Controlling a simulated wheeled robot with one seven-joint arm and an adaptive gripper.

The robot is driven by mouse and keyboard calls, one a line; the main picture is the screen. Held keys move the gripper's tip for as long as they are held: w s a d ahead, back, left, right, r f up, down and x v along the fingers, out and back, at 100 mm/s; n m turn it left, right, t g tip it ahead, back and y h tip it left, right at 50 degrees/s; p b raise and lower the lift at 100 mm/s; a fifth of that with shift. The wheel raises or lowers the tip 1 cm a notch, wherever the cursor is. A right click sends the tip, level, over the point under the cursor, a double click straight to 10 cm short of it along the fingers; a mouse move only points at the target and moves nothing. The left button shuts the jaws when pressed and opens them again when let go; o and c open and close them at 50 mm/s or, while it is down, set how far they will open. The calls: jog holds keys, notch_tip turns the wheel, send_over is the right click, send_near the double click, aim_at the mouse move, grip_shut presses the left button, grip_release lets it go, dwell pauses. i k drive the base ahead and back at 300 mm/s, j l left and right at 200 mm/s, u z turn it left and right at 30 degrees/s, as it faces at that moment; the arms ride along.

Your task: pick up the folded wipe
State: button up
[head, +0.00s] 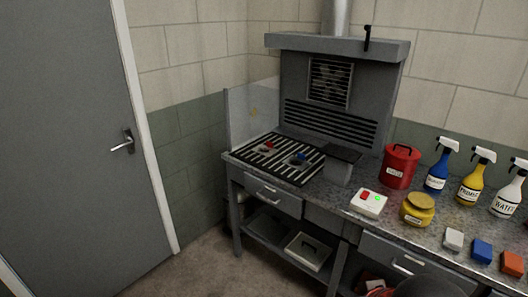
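Three small folded-looking blocks lie in a row near the bench's front edge at right in the head view: a white one (453,239), a blue one (481,251) and an orange one (512,264). Any of these could be the folded wipe; I cannot tell which from this view. They lie flat on the speckled bench top, apart from each other. My gripper is not in view, and nothing is seen touching the blocks.
Behind the blocks stand blue (436,172), yellow (474,181) and white (507,194) spray bottles. Left of them are a yellow jar (417,211), a white button box (368,204) and a red can (400,167). A slatted grate (279,166) lies before the grey hood (318,95). Floor is clear at left.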

aim_at(453, 239)
jog(key=l+z, duration=0.2)
jog(key=z, duration=1.25)
jog(key=k+l, duration=0.05)
